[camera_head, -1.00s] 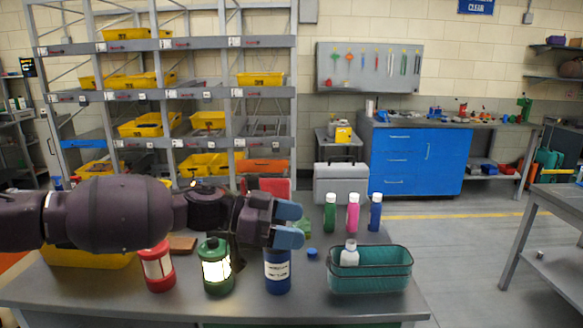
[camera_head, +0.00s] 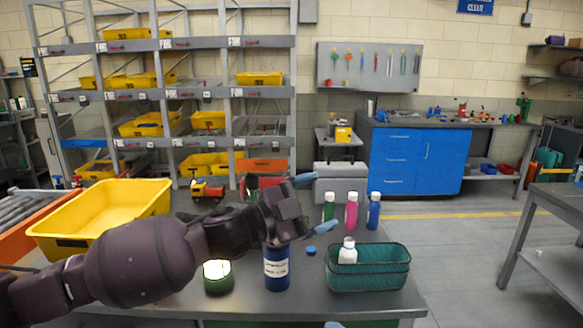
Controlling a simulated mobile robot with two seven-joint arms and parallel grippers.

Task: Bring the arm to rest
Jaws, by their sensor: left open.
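My left arm reaches in from the lower left across the table. My left gripper (camera_head: 314,205) is open and empty, its light-blue fingers spread apart. It is in the air above the table, up and right of the blue labelled canister (camera_head: 277,270) and left of the green bottle (camera_head: 329,207). My arm hides part of the green lantern (camera_head: 218,280) and covers the spot where the red lantern stood.
On the table (camera_head: 380,306) are a teal basket (camera_head: 369,281) with a white bottle (camera_head: 348,251) in it, pink (camera_head: 352,211) and blue (camera_head: 374,211) bottles, and a blue cap (camera_head: 311,251). A yellow bin (camera_head: 110,218) and a toy train (camera_head: 207,191) are at left.

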